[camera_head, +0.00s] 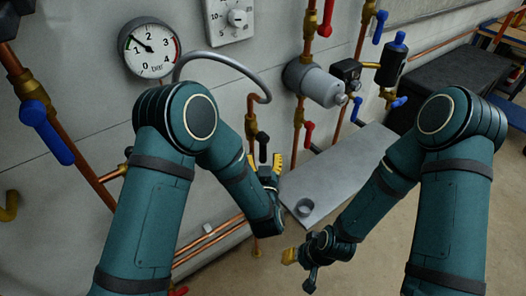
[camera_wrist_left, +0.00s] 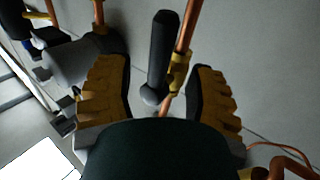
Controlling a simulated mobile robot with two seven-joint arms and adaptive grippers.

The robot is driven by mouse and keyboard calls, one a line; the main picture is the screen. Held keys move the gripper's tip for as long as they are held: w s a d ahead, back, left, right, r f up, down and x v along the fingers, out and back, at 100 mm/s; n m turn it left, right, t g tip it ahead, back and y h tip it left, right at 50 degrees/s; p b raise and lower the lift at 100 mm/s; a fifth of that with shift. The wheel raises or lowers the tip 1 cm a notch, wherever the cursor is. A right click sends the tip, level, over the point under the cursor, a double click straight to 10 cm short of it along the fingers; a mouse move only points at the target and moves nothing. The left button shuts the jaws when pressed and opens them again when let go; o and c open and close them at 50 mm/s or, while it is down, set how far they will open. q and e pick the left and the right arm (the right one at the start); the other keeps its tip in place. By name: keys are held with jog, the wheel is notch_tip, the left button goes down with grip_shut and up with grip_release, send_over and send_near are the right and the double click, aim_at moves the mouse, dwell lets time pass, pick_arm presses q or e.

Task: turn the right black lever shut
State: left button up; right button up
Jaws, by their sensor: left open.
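The black lever (camera_head: 263,148) sits on a brass valve of a copper pipe on the wall, low in the middle of the head view. It points roughly along the pipe. In the left wrist view the black lever (camera_wrist_left: 162,52) stands between my left gripper's fingers, with visible gaps on both sides. My left gripper (camera_head: 265,163) is open around the lever, its yellow fingers at either side of it. The left gripper also shows in the wrist view (camera_wrist_left: 162,98). My right gripper (camera_head: 290,256) is low and apart from the valves; its jaw opening is not clear.
A grey shelf (camera_head: 340,172) with a small round cup (camera_head: 304,207) lies right of the lever. Red lever (camera_head: 308,134), blue lever (camera_head: 46,132) and a grey cylinder (camera_head: 318,85) are on nearby pipes. A gauge (camera_head: 150,50) hangs above left.

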aim_at(263, 154)
pick_arm(q)
jog(key=shift+w, duration=1.95)
grip_shut()
